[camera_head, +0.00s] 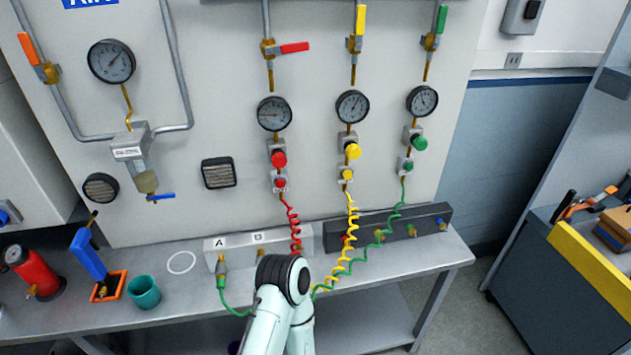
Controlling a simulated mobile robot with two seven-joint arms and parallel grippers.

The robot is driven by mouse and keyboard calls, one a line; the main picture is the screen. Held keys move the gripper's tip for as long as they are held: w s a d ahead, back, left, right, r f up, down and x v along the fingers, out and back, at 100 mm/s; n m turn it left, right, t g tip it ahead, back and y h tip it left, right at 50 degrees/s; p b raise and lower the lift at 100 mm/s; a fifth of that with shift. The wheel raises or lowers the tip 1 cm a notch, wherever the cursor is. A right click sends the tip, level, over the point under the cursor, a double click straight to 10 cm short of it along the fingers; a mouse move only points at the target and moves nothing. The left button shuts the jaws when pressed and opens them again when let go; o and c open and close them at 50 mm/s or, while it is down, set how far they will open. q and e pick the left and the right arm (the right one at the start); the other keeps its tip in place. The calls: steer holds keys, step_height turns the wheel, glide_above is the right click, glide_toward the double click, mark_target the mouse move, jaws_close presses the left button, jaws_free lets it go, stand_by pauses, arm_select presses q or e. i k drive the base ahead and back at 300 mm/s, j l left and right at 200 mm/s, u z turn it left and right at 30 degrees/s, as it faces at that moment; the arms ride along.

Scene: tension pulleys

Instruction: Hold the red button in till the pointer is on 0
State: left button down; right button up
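The red line has a round gauge (274,113) at the middle of the wall panel; its pointer seems to lie toward the left, but the numbers are too small to read. Below it is a large red knob (279,159), and under that a small red button (280,183) on a grey block. Nothing touches the button. An arm of mine rises from the bottom centre, its black joint below the panel; neither gripper shows.
A red coiled hose (292,222) hangs below the button. Yellow (352,151) and green (420,143) knobs with gauges are to the right. The bench holds a blue-handled tool (88,254), a teal cup (144,292), a red cylinder (35,273) and a dark manifold block (437,219).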

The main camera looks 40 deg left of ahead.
mark_target(280, 183)
steer(key=k+j+z, duration=0.25)
steer(key=j, duration=0.25)
steer(key=k+j+z, duration=0.3)
steer(key=k+j, duration=0.2)
steer(key=j, duration=0.2)
steer(key=k+j, duration=0.2)
steer(key=j, duration=0.25)
